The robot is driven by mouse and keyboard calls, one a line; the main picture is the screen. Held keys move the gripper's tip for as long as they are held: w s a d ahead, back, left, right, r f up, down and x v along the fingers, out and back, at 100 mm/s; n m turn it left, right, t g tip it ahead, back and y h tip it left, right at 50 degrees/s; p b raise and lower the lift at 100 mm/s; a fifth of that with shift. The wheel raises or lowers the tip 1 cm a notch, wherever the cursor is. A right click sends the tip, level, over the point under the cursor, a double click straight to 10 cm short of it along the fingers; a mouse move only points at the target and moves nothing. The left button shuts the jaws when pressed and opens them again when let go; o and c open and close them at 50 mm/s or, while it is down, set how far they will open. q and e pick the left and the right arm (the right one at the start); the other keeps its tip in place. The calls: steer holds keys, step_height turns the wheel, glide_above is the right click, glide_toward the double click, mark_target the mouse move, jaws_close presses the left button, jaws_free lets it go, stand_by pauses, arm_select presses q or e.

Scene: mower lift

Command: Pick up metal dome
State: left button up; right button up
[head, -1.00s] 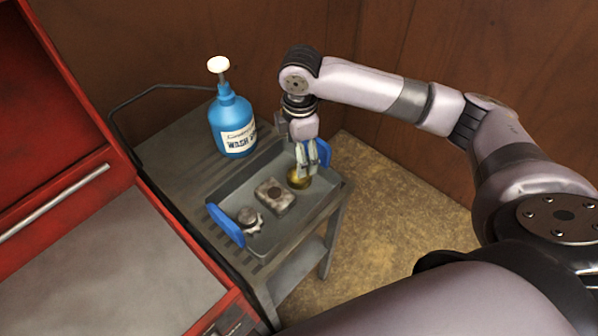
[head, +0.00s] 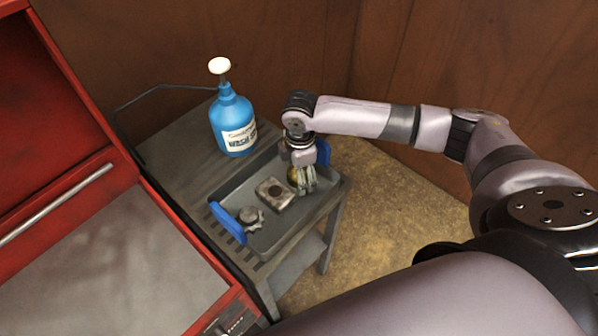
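The gold metal dome (head: 293,176) is in the grey tray (head: 269,243), near the end with the far blue handle. It is partly hidden by my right gripper (head: 306,187). The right gripper points down into the tray, with its fingers at the dome. Whether the fingers are closed on the dome or only beside it cannot be told. My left gripper is not in view.
A rusty metal block (head: 276,194) and a small gear-like part (head: 250,217) also lie in the tray. A blue wash bottle (head: 233,122) stands on the cart (head: 178,161) behind the tray. A red tool chest (head: 55,130) is at the left.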

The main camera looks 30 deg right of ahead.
steer(key=c, duration=1.3)
steer(key=shift+r, duration=0.1)
